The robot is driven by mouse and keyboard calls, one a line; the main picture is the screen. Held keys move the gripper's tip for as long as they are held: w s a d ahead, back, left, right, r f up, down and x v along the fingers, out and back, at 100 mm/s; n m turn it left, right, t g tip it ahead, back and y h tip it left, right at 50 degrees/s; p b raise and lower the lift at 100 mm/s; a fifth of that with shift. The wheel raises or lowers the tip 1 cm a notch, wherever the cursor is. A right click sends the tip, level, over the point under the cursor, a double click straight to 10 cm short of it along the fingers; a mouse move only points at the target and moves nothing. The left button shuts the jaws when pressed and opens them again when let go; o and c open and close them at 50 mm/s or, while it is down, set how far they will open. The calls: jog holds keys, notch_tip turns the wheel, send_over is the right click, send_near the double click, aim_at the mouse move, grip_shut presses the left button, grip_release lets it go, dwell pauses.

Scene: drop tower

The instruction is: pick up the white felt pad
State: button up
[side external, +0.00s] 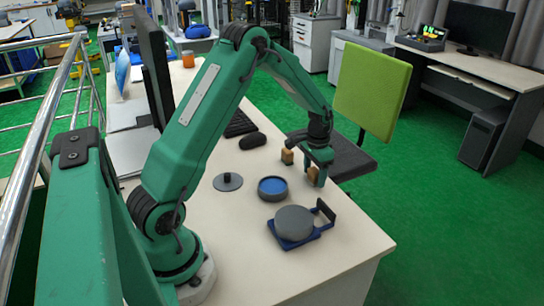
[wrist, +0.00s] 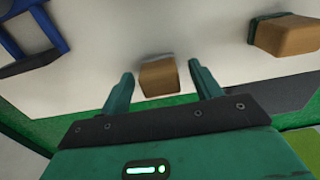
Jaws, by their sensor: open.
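A tan block with a pale whitish strip along one edge sits on the table between my fingers; the strip looks like the white felt pad (wrist: 157,57). In the side external view the block (side external: 312,175) is partly covered by my gripper (side external: 317,168). My gripper, also in the wrist view (wrist: 160,75), is open, with one finger on each side of the block and gaps visible. A second tan block (wrist: 287,34) with a green edge lies to the right in the wrist view; it also shows in the side external view (side external: 287,156).
A grey cylinder (side external: 294,221) sits on a blue tray with a dark upright handle (side external: 325,212). A round dish with a blue inside (side external: 273,187) and a grey disc with a peg (side external: 227,182) stand nearby. The table's edge runs close beside the blocks, with a green chair (side external: 371,90) beyond.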

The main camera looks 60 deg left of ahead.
aim_at(315, 170)
jog(key=shift+c, duration=0.2)
jog(key=c, duration=1)
jog(key=shift+r, duration=0.1)
jog(key=shift+r, duration=0.85)
notch_tip(315, 170, up, 2)
jog(key=shift+r, duration=0.25)
jog(key=s+d+r, duration=0.2)
jog(key=d+r, duration=0.4)
jog(key=d, duration=0.5)
jog(key=shift+s+d+r, duration=0.2)
jog(key=shift+s+r, duration=0.05)
jog(key=shift+r, duration=0.05)
